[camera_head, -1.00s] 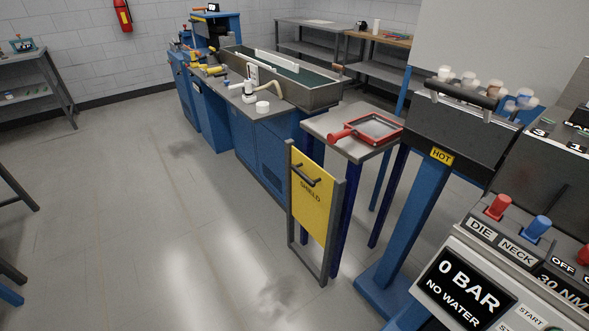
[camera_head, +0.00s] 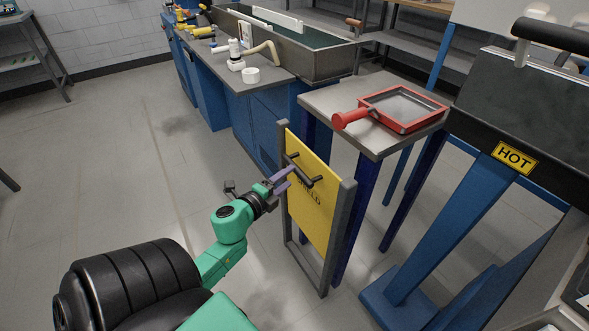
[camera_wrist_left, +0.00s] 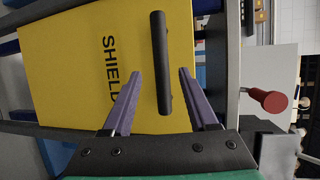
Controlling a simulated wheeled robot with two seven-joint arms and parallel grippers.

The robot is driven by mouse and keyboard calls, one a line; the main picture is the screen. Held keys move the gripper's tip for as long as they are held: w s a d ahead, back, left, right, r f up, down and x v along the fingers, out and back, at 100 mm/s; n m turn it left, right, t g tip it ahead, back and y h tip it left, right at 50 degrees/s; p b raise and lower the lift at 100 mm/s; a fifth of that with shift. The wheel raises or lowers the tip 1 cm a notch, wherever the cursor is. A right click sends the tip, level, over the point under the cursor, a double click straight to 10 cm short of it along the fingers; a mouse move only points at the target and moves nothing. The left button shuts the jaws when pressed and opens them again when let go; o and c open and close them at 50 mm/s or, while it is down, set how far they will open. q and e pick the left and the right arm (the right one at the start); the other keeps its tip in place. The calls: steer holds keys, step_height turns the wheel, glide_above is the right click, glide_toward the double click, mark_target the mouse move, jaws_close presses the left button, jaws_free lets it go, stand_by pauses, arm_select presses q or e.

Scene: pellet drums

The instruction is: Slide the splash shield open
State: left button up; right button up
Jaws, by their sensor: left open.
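The splash shield (camera_head: 309,215) is a yellow panel marked SHIELD, upright in a grey frame (camera_head: 341,237). It also shows in the left wrist view (camera_wrist_left: 70,62). A dark bar handle (camera_head: 303,171) is fixed near its top; in the left wrist view the handle (camera_wrist_left: 160,62) runs between the lines of the two fingers. My left gripper (camera_head: 284,181) has purple fingers, open, close in front of the panel at the handle. In the left wrist view the fingertips (camera_wrist_left: 159,73) lie on either side of the handle; I cannot tell whether they touch it. My right gripper is not in view.
A small table (camera_head: 325,104) behind the shield holds a red-framed screen (camera_head: 402,109) with a red handle. A dark unit with a HOT label (camera_head: 514,157) stands at right. A blue bench with a trough (camera_head: 290,53) is behind. The floor at left is clear.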

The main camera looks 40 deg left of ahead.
mark_target(294, 172)
arm_select(q)
steer(key=x, duration=0.5)
steer(key=shift+w+a, duration=0.1)
steer(key=shift+w, duration=0.4)
jaws_close()
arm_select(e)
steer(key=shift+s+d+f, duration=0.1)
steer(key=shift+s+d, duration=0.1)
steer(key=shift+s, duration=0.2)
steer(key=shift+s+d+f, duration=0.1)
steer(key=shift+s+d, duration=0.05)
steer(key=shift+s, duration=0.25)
